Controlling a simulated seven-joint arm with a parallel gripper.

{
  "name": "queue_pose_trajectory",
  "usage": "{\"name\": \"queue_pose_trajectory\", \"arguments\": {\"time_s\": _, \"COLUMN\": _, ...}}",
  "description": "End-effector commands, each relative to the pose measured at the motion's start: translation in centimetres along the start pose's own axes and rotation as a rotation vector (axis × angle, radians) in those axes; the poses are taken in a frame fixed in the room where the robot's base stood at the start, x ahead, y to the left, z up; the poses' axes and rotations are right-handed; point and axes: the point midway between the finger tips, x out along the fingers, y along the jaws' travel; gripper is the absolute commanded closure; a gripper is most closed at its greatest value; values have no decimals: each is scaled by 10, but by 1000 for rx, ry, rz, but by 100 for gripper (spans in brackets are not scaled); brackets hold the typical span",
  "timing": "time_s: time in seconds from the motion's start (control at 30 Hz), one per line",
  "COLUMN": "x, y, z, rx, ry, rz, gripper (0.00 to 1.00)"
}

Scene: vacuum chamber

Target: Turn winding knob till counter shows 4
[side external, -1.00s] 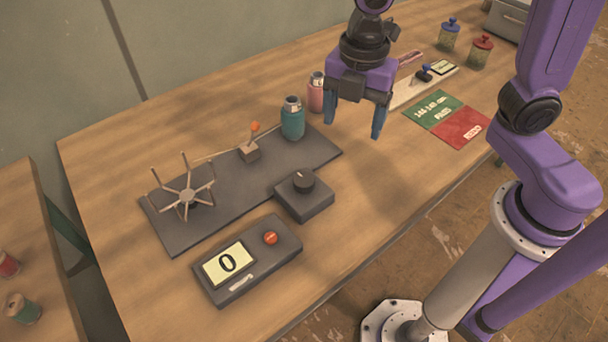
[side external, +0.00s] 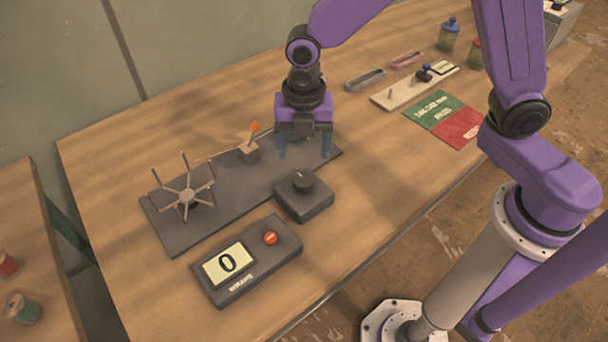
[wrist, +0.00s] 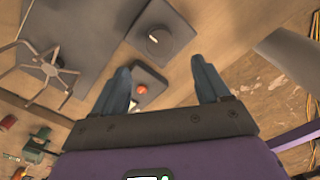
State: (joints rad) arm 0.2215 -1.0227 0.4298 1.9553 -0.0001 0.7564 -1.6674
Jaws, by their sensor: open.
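The winding knob (side external: 303,182) is a dark round dial on a square grey box (side external: 304,206), right of the long dark base plate; in the wrist view the knob (wrist: 157,40) is ahead of the fingers. The counter (side external: 247,262) is a dark box with a red button (side external: 270,238) and a display (side external: 228,263) reading 0. Its button also shows in the wrist view (wrist: 142,88), between the fingers. My gripper (side external: 304,150) is open and empty, above the plate's far end, behind the knob and not touching it; its fingers also show in the wrist view (wrist: 160,75).
A spoked reel (side external: 187,196) and an orange-tipped lever (side external: 251,145) stand on the base plate (side external: 225,185). Two small trays (side external: 365,80), a green and red mat (side external: 446,121) and jars (side external: 448,36) lie farther back. The table right of the knob is clear.

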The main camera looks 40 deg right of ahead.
Motion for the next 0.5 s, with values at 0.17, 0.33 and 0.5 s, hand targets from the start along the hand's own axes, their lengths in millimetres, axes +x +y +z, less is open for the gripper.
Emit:
{"name": "queue_pose_trajectory", "arguments": {"time_s": 0.17, "x": 35, "y": -2, "z": 0, "rx": 1, "ry": 1, "rz": -7, "gripper": 25}}
{"name": "queue_pose_trajectory", "arguments": {"time_s": 0.33, "x": 64, "y": -2, "z": 0, "rx": 2, "ry": 0, "rz": -6, "gripper": 25}}
{"name": "queue_pose_trajectory", "arguments": {"time_s": 0.5, "x": 83, "y": -1, "z": 0, "rx": 0, "ry": 0, "rz": -3, "gripper": 25}}
